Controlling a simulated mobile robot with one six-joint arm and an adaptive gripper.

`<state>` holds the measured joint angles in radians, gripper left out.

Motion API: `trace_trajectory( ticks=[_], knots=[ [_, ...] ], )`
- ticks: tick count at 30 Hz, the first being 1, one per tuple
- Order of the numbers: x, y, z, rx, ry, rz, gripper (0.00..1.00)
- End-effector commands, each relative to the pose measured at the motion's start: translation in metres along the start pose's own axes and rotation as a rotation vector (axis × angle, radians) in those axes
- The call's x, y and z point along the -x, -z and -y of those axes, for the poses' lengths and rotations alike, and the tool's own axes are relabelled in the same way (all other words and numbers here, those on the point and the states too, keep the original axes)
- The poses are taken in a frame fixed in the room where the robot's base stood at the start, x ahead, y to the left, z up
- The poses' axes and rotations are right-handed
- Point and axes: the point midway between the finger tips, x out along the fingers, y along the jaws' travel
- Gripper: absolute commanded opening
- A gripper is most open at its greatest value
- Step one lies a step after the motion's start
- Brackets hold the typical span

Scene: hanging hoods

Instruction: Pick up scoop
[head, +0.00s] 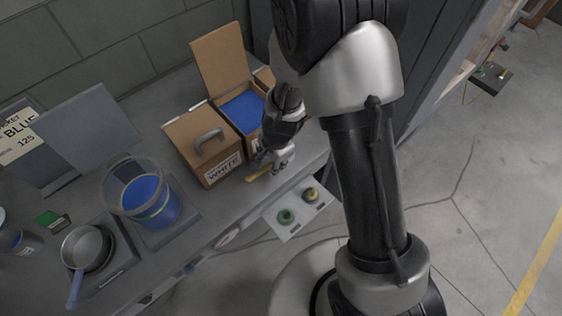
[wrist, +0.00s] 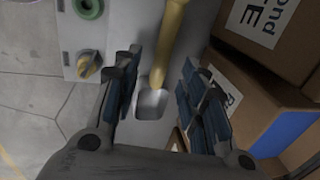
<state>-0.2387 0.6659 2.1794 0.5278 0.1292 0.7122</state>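The scoop has a yellow handle (wrist: 170,40) and a small pale metal bowl (wrist: 151,103). In the head view, part of its yellow handle (head: 259,172) shows on the grey bench near the front edge, beside the box labelled WHITE. My gripper (head: 276,158) is above the scoop and partly hides it. In the wrist view my gripper (wrist: 160,70) is open, its two dark fingers apart on either side of the scoop. Nothing is held between the fingers. Whether either finger touches the scoop cannot be told.
A closed cardboard box (head: 190,133) with a grey handle stands close beside my gripper; an open box with blue contents (head: 243,110) is behind. A control panel (head: 301,214) with a green button juts from the bench front. A clear bucket (head: 120,190) and a pan (head: 83,246) stand left.

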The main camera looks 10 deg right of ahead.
Motion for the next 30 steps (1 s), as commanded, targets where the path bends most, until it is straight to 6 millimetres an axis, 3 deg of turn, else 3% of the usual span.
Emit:
trace_trajectory(
  ticks=[1, 4, 12, 30],
  knots=[
    [-0.013, 0.002, -0.002, -0.001, 0.000, 0.000, 0.39],
    [-0.025, 0.001, -0.001, -0.001, -0.001, 0.000, 0.39],
    [-0.025, 0.001, 0.000, 0.000, 0.000, 0.000, 0.38],
    [-0.025, 0.001, 0.000, 0.000, 0.000, 0.000, 0.00]
  ],
)
